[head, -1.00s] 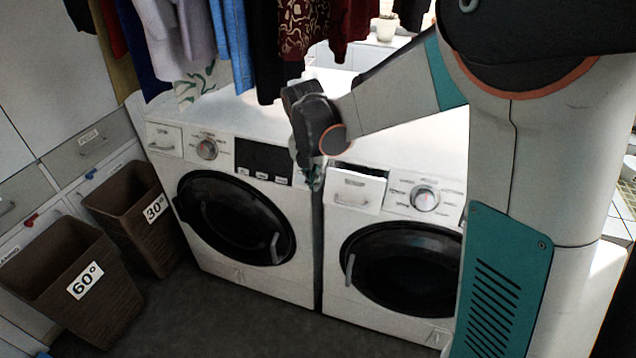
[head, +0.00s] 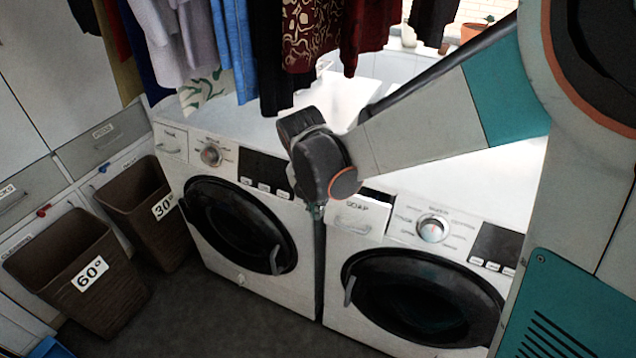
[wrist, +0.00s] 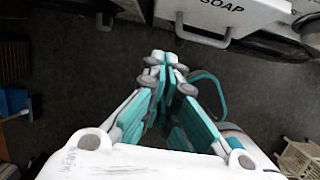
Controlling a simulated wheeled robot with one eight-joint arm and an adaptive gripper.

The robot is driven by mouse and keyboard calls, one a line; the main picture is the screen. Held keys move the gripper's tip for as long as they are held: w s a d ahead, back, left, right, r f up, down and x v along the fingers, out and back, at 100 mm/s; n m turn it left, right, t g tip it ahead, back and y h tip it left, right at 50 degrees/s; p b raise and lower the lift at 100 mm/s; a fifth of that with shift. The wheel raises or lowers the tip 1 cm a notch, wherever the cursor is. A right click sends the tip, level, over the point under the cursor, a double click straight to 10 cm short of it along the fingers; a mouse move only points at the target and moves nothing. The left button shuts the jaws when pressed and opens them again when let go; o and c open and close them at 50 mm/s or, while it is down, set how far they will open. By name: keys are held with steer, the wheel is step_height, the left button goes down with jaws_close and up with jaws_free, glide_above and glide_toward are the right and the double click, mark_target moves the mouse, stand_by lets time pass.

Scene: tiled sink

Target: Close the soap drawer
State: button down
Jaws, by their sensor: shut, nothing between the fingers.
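The soap drawer (head: 360,217) is the white box at the upper left of the right washing machine (head: 455,238). It stands out from the machine front, with a dark gap showing behind its face. In the wrist view the soap drawer (wrist: 222,12) shows at the top edge, with its handle and the word SOAP. My gripper (head: 318,212) hangs just left of the drawer, in front of the gap between the two machines. In the wrist view its teal fingers (wrist: 166,62) are shut and empty, apart from the drawer handle.
The left washing machine (head: 235,215) stands close beside the right one. Clothes (head: 290,40) hang above the machines. Two brown baskets, marked 60° (head: 75,265) and 30° (head: 145,205), stand at the left. The dark floor (head: 230,325) in front is clear.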

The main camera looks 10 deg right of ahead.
mark_target(334, 199)
steer(key=w+d+f+b, duration=0.1)
steer(key=f, duration=0.2)
steer(key=w+d+f+b, duration=0.1)
steer(key=f, duration=0.2)
steer(key=w+f+b, duration=0.1)
steer(key=f, duration=0.2)
steer(key=shift+w+d+b, duration=0.35)
steer(key=shift+w+d, duration=0.3)
steer(key=shift+w, duration=0.15)
steer(key=shift+w+d, duration=0.1)
steer(key=w+d, duration=0.1)
steer(key=w, duration=0.1)
steer(key=w+d, duration=0.2)
steer(key=shift+a, duration=0.1)
